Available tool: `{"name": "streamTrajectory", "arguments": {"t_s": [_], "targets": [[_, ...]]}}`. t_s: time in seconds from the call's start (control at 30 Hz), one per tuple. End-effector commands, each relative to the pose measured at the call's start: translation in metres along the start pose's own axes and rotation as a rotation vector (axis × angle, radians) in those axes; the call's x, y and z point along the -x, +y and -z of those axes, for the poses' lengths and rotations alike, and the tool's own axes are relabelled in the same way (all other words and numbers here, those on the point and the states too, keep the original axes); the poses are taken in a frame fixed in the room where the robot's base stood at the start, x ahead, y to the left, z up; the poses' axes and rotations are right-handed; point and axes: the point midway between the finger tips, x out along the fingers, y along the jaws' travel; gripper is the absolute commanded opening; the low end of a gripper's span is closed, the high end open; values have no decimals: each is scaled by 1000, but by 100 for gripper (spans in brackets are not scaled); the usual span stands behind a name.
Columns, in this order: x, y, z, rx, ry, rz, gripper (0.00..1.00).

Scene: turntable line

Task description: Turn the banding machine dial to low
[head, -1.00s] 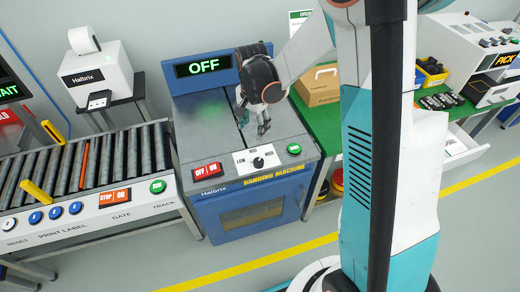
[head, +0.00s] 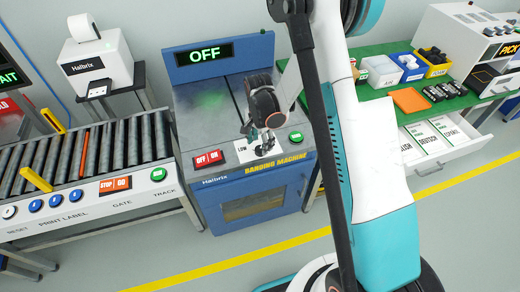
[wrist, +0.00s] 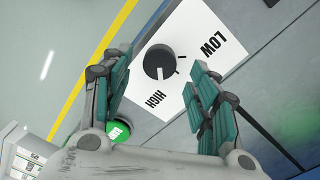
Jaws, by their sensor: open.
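The banding machine (head: 235,196) is blue with a grey top, and its display (head: 203,55) reads OFF. Its dial (wrist: 160,62) is a round black knob on a white plate with LOW at upper right and HIGH below in the wrist view. A white mark on the knob appears to point toward HIGH. My gripper (head: 262,142) is over the dial plate in the head view and hides most of the dial. In the wrist view its open teal fingers (wrist: 160,72) stand on either side of the knob, with gaps; I cannot tell their height above it.
A red OFF/ON switch (head: 208,158) lies left of the dial and a green button (head: 295,136) right of it. A roller conveyor (head: 88,155) adjoins on the left. A green table (head: 385,90) with bins stands right, partly behind my arm.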

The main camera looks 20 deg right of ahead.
Motion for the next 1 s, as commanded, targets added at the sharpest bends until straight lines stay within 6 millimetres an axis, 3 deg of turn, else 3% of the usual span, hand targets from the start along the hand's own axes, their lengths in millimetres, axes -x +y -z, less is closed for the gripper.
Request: {"name": "streamTrajectory", "arguments": {"t_s": [0.2,0.6,0.8,1.0], "targets": [[-26,0,0,0,0,0,54],[-32,0,0,0,0,0,54],[-31,0,0,0,0,0,10],[-32,0,0,3,0,0,10]]}}
